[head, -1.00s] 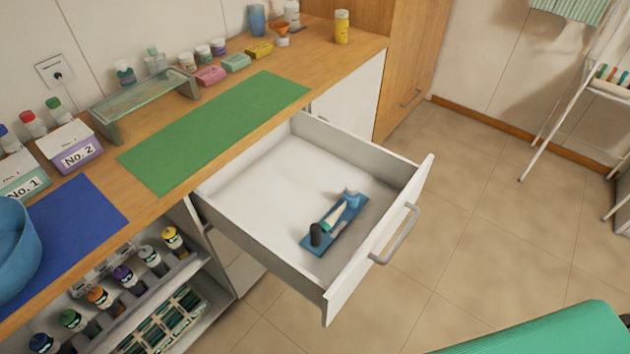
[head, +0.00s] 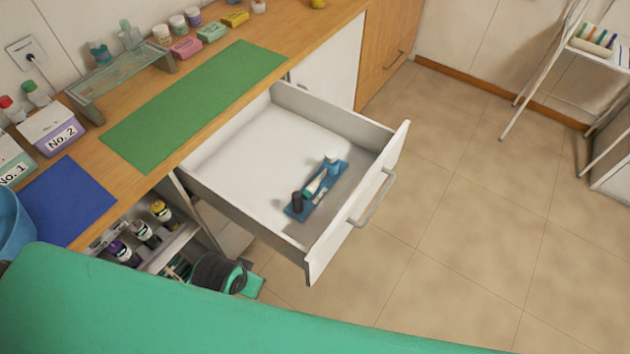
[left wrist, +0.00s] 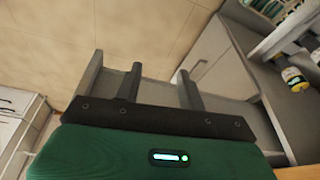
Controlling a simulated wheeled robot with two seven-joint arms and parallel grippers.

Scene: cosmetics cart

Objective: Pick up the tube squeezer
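The open white drawer (head: 250,150) holds a blue base (head: 324,186) lying near its front right. On the base are a dark upright cylinder (head: 297,202), a pale tube with a green part (head: 315,183) and a light blue piece (head: 332,163). This group appears to be the tube squeezer; its details are small. My left gripper shows in the left wrist view (left wrist: 158,86), its two dark fingers well apart with nothing held. In the head view, part of my left arm is low beside the drawer, and the fingertips are hard to make out. My right gripper is not in view.
The drawer handle (head: 374,200) and front panel stick out over the floor. A green mat (head: 195,105) and blue mat (head: 65,200) lie on the wooden counter. Bottles (head: 145,233) stand on the shelf below.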

